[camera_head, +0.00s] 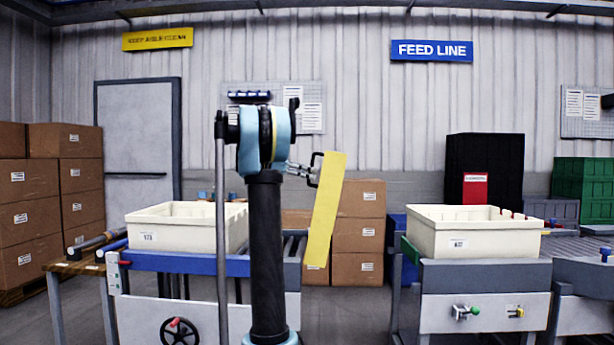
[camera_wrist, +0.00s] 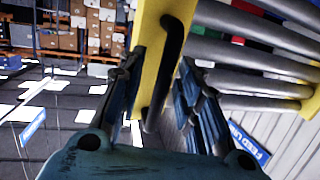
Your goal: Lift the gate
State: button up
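The gate is a yellow panel (camera_head: 326,212) between the two conveyor sections, leaning slightly, with its top to the right. It has a black bar handle (camera_head: 316,166) on its left side, near the top. My gripper (camera_head: 308,174) is at this handle. In the wrist view the yellow panel (camera_wrist: 148,42) runs up between my fingers, and the black handle (camera_wrist: 168,70) stands between them. My gripper (camera_wrist: 160,78) is open there, with a finger on each side of the handle and gaps visible. My arm hides part of the left conveyor.
A cream tote (camera_head: 175,232) sits on the left conveyor, behind my arm. Another cream tote (camera_head: 470,232) with red items at its rim sits on the right conveyor (camera_head: 480,275). Grey rollers (camera_wrist: 265,55) lie close to my gripper's right. Cardboard boxes (camera_head: 358,235) stand behind.

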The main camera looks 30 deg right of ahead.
jog(key=shift+r, duration=0.1)
jog(key=v, duration=1.2)
dwell(0.4)
jog(key=s+a+f+n+t+y, duration=0.35)
jog(key=s+f+n, duration=0.35)
jog(key=s+f, duration=0.4)
jog(key=s+a+f+n+t+y, duration=0.1)
jog(key=s+a+f+n+y, duration=0.2)
jog(key=s+f, duration=0.7)
jog(key=s+a+f+n+t+y, duration=0.1)
jog(key=s+a+f+n+y, duration=0.3)
jog(key=f, duration=0.9)
jog(key=s+a+f+n+t+y, duration=0.1)
jog(key=s+a+f+n+y, duration=0.3)
jog(key=s+a+f+n, duration=0.4)
jog(key=s+a+f, duration=0.4)
jog(key=s, duration=0.4)
jog(key=shift+t, duration=0.25)
